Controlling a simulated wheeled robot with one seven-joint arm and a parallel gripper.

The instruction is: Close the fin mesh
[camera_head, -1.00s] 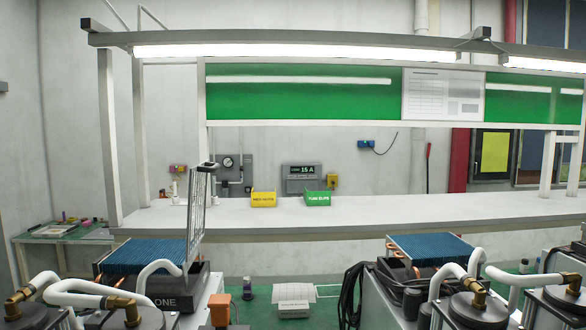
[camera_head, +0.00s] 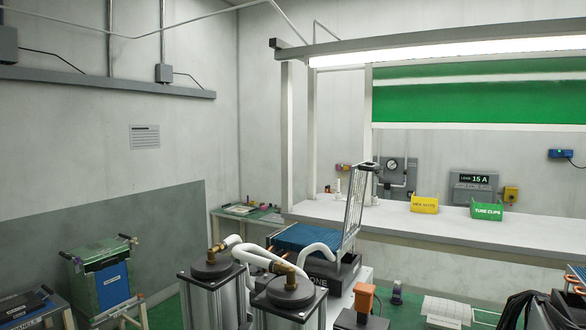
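The fin mesh (camera_head: 356,207) is a grey wire-mesh frame standing nearly upright, tilted a little, at the right edge of a blue finned block (camera_head: 299,236). The block sits on a dark base (camera_head: 330,270) with partly hidden lettering ending in "ONE". The top of the fins is uncovered. White hoses with brass fittings pass in front of the block and hide part of it. My gripper is not in view.
Two dark-topped cylinders (camera_head: 211,265) with hoses stand in front of the block. An orange device (camera_head: 364,297) is to the right. A white bench (camera_head: 450,222) with yellow and green bins runs behind. A green cart (camera_head: 101,278) stands at left.

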